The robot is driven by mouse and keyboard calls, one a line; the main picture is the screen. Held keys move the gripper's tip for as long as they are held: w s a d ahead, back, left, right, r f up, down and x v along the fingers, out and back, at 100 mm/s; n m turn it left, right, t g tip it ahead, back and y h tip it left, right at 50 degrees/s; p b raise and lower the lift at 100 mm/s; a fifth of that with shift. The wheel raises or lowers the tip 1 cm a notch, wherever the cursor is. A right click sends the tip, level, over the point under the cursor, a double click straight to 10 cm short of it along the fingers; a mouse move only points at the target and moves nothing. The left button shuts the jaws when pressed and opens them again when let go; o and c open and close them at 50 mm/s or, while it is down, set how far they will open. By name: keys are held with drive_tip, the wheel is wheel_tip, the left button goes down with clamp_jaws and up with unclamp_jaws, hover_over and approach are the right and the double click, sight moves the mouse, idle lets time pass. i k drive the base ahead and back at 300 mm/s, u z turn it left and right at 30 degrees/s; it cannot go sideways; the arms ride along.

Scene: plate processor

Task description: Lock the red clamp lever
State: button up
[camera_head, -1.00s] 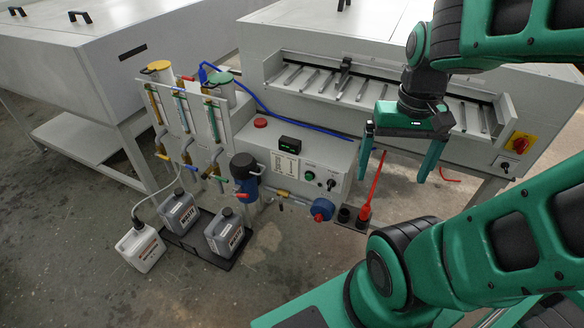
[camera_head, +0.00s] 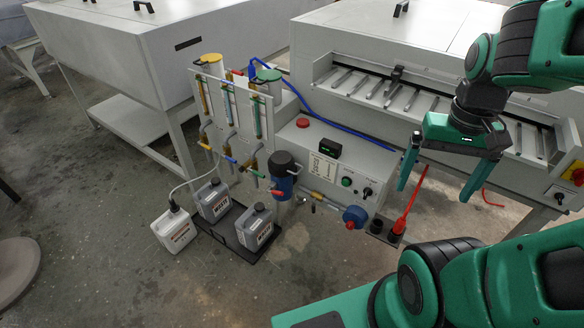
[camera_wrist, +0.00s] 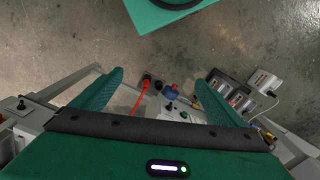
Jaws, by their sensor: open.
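A long red lever-like handle (camera_head: 412,203) stands tilted near the right end of the control box, its foot at a dark base. I cannot tell for certain that it is the clamp lever. It also shows in the wrist view (camera_wrist: 137,101), between my spread fingers in the picture. My gripper (camera_head: 434,194) is open and empty, its green fingers pointing down. In the head view its left finger appears just left of the handle's top and its right finger to the right. The wrist view shows my gripper (camera_wrist: 158,76) apart from the handle.
The grey control box (camera_head: 300,142) carries a red button and knobs. The roller machine (camera_head: 400,80) stands behind. Floor in front is partly clear.

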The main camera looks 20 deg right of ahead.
sight(269, 190)
drive_tip(key=z, duration=0.15)
drive_tip(key=k, duration=0.9)
drive_tip(key=u, duration=0.2)
drive_tip(key=i, duration=0.5)
